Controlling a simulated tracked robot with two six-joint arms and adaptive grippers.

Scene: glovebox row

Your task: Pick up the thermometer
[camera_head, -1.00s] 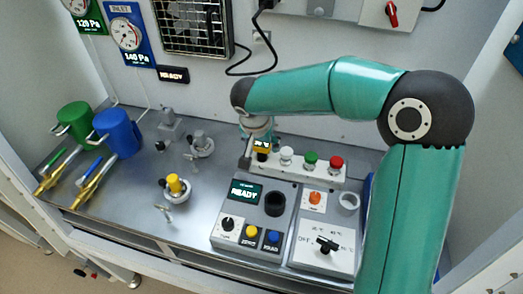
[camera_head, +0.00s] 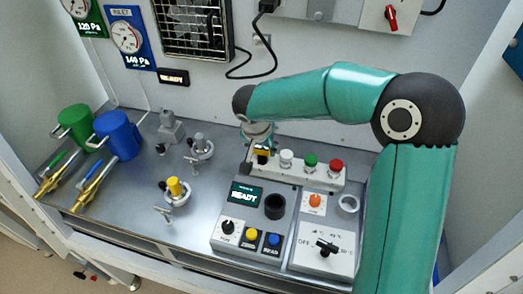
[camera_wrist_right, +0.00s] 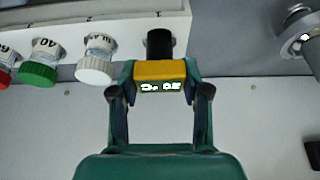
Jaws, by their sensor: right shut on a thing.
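The thermometer (camera_wrist_right: 160,70) shows in the right wrist view as a yellow body with a small lit display, close against a black cylinder. My right gripper (camera_wrist_right: 160,92) is shut on it, one finger on each side of the yellow body. In the head view the thermometer (camera_head: 262,151) is a small yellow patch at the left end of the white rack (camera_head: 297,171), partly hidden by my right gripper (camera_head: 258,140). I cannot tell whether it is clear of the rack. My left gripper is not in view.
The rack also holds vials with white (camera_head: 286,158), green (camera_head: 310,160) and red (camera_head: 336,166) caps. A grey device with a READY display (camera_head: 244,194) stands in front, beside a dial unit (camera_head: 325,246). Blue (camera_head: 118,138) and green (camera_head: 73,125) mugs stand left.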

